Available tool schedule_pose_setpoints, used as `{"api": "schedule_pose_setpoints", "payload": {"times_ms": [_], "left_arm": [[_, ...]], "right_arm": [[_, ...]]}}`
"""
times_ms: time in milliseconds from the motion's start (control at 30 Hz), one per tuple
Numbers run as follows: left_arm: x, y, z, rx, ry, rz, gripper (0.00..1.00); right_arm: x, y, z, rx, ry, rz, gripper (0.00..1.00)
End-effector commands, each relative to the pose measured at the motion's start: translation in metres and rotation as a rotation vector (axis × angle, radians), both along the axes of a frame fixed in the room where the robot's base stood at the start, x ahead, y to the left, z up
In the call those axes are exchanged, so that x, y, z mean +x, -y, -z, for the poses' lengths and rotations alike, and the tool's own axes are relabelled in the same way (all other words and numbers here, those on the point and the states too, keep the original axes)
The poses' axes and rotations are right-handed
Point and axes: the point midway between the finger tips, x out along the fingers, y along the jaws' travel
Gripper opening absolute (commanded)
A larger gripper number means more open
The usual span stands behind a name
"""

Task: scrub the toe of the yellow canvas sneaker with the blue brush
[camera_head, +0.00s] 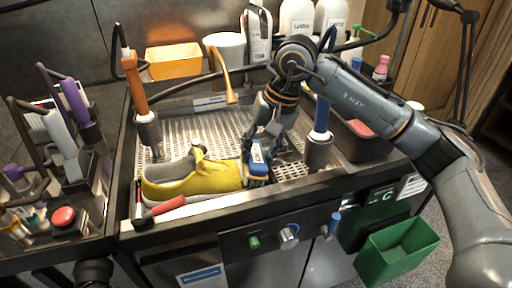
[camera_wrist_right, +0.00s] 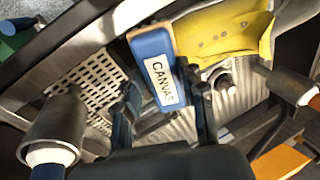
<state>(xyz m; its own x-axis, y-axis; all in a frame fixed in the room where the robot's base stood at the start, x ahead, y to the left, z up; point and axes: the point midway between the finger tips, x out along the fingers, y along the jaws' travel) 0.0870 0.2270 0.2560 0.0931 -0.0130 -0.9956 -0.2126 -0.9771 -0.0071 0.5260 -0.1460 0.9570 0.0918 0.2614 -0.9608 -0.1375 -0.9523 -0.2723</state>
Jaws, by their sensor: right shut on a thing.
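The yellow canvas sneaker (camera_head: 205,181) lies on its sole near the front rim of the metal wash tray (camera_head: 200,118), its toe pointing right. It also shows at the top of the right wrist view (camera_wrist_right: 222,36). My right gripper (camera_head: 262,140) is shut on the blue brush (camera_head: 257,157), which stands at the sneaker's toe end. In the right wrist view the brush (camera_wrist_right: 158,70) carries a label reading CANVAS and sits between the fingers (camera_wrist_right: 168,100). Its bristles look close against the toe; exact contact is hidden.
A red-handled tool (camera_head: 165,208) lies on the front rim before the sneaker. An orange-handled tool (camera_head: 135,85) and a blue-handled tool (camera_head: 321,115) stand in holders either side. An orange bin (camera_head: 174,62) and white bottles (camera_head: 297,18) stand behind.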

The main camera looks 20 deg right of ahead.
Motion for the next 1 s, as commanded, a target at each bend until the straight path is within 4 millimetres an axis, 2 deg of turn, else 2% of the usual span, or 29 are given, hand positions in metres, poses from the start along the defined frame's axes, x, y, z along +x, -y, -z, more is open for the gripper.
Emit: {"api": "schedule_pose_setpoints", "payload": {"times_ms": [233, 633, 1000], "left_arm": [[0.000, -0.004, 0.007, 0.004, -0.001, -0.001, 0.73], [0.001, -0.006, 0.005, 0.007, 0.000, -0.003, 0.73], [0.001, -0.011, -0.012, 0.012, 0.000, -0.001, 0.73]], "right_arm": [[-0.019, 0.001, 0.000, -0.001, -0.005, -0.004, 0.00], [-0.021, 0.001, -0.001, -0.004, -0.009, -0.007, 0.00], [-0.018, 0.009, -0.037, -0.002, -0.004, -0.003, 0.00]]}}
